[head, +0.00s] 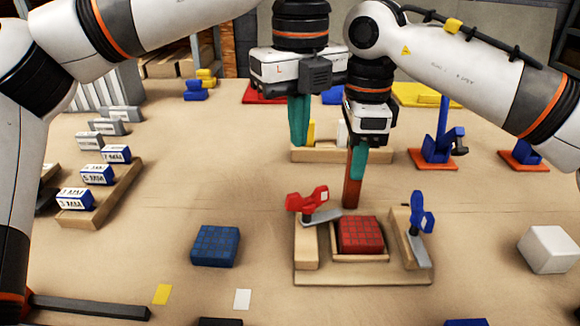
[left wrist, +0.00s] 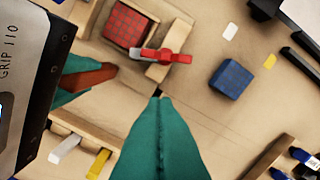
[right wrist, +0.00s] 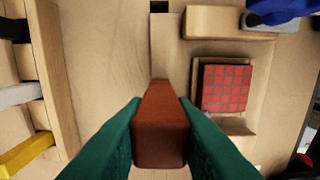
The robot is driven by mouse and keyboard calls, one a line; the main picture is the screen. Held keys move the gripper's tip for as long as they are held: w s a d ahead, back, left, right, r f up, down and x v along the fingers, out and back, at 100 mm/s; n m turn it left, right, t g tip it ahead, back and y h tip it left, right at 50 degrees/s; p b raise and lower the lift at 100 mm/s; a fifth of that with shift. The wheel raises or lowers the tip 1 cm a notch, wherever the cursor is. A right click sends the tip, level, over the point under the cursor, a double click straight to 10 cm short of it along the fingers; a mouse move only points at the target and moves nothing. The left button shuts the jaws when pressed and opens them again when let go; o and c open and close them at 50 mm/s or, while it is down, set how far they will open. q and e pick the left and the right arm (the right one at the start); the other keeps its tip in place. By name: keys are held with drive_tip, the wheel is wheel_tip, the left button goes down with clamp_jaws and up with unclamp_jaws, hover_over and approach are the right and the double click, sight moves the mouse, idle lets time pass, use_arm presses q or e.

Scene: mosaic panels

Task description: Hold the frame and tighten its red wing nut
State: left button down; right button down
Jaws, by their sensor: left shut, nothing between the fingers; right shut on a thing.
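The wooden frame (head: 363,276) lies on the table with a red tiled panel (head: 360,235) in its middle recess. The red wing nut (head: 308,199) sits on a grey clamp bar at the frame's left side; it also shows in the left wrist view (left wrist: 166,56). A blue wing nut (head: 421,212) sits on the right side. My right gripper (head: 357,165) is shut on a brown upright handle (right wrist: 160,135) at the frame's back edge. My left gripper (head: 299,143) is shut and empty, above and behind the red wing nut, apart from it.
A blue tiled panel (head: 215,246) lies left of the frame. A wooden rack (head: 345,156) stands behind the grippers. Labelled blue and white blocks (head: 97,175) stand at left. A white cube (head: 548,249) is at right. Table between blue panel and frame is clear.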

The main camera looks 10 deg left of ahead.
drive_tip(key=c, duration=1.1)
unclamp_jaws()
drive_tip(key=shift+w+f, duration=0.1)
wheel_tip(320, 180, up, 12)
drive_tip(key=shift+r, duration=0.1)
